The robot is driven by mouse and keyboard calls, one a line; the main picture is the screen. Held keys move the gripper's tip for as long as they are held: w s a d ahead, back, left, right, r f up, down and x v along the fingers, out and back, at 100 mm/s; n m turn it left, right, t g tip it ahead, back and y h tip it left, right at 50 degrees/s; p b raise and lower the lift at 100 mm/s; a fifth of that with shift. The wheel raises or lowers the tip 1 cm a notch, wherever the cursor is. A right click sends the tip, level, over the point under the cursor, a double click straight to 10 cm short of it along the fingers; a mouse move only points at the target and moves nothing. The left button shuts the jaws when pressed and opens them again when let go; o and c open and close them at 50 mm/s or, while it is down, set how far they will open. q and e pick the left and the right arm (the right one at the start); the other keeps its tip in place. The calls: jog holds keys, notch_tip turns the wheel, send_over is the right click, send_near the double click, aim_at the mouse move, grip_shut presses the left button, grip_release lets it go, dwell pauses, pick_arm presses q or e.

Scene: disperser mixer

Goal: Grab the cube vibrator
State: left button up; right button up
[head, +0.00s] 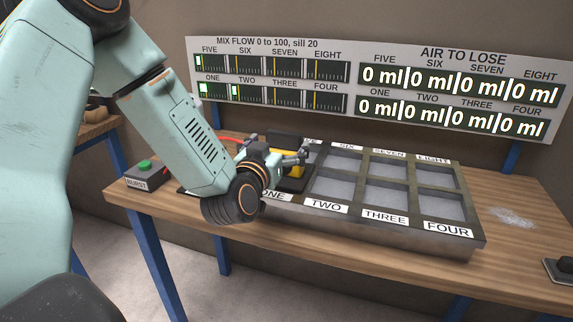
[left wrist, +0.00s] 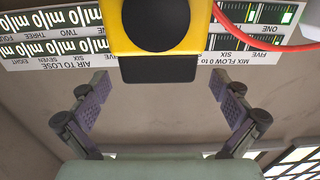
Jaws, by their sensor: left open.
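The cube vibrator, a yellow and black block with a red cable, stands at the left end of the cube mould (head: 360,225), partly hidden by my left arm; its yellow side (head: 292,170) shows in the head view. In the left wrist view the vibrator (left wrist: 160,30) fills the top middle, with a round black face and a black lower part. My left gripper (head: 292,157) is close to it. In the left wrist view its fingers (left wrist: 160,85) are open and spread to either side, with nothing between them. My right gripper is not in view.
The mould has labelled compartments on the wooden bench (head: 350,265). A BURST box (head: 147,174) with a green button stands at the bench's left. A wall panel (head: 370,85) shows mix flow gauges and air readouts. A dark device (head: 562,268) sits at the right edge.

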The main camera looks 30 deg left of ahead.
pick_arm(q)
jog(key=shift+w, duration=0.6)
jog(key=shift+w+a, duration=0.15)
jog(key=shift+w, duration=0.05)
jog(key=shift+s+a, duration=0.1)
jog(key=shift+s, duration=0.05)
jog(key=shift+c, duration=0.2)
jog(key=shift+d, duration=0.25)
jog(key=c, duration=0.4)
jog(key=shift+a, duration=0.15)
jog(key=c, duration=1.3)
jog(key=shift+r, duration=0.15)
